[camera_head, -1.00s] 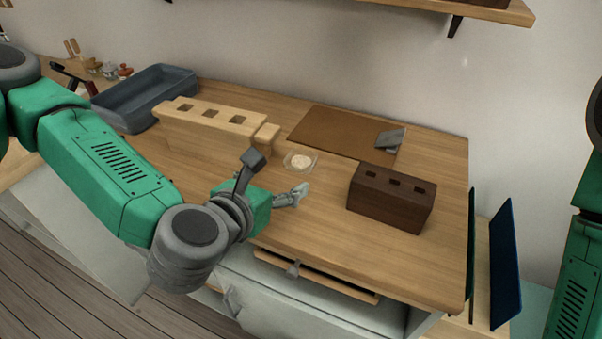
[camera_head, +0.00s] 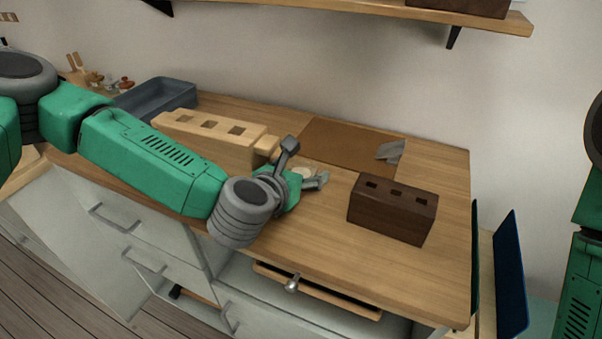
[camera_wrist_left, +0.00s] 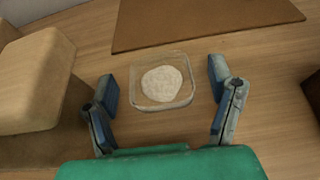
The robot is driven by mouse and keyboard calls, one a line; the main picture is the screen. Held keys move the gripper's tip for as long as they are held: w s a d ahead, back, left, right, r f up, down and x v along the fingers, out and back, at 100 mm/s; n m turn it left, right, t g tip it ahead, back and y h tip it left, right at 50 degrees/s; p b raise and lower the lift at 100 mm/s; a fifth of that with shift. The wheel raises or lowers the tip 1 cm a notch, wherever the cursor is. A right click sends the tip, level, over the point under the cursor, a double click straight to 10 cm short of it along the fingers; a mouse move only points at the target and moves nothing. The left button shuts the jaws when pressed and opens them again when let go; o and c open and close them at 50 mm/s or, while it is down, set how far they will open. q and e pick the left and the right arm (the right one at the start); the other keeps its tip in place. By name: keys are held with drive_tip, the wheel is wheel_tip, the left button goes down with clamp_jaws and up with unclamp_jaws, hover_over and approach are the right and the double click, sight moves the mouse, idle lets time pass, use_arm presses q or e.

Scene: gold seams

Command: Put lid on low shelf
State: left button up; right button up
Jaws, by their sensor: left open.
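A small clear square piece (camera_wrist_left: 162,101) with a pale round patch inside lies flat on the worktop. I cannot tell whether it is the lid or a dish. In the left wrist view it lies between and just beyond the fingers of my left gripper (camera_wrist_left: 161,80), which is open and empty. In the head view my left gripper (camera_head: 317,181) partly hides the clear piece (camera_head: 304,170). An opening under the worktop holds a thin wooden board (camera_head: 335,297); I cannot tell whether this is the low shelf. My right gripper is out of view.
A pale wooden block with holes (camera_head: 205,137) stands left of the gripper, a dark brown one (camera_head: 392,211) to the right. A brown mat (camera_head: 345,146) with a grey piece (camera_head: 390,151) lies behind. A blue-grey tray (camera_head: 155,99) is at back left. A wall shelf (camera_head: 380,12) hangs above.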

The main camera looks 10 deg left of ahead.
use_arm(q)
drive_tip(key=c, duration=0.9)
drive_tip(key=shift+a+r, duration=0.1)
drive_tip(key=shift+r, duration=0.05)
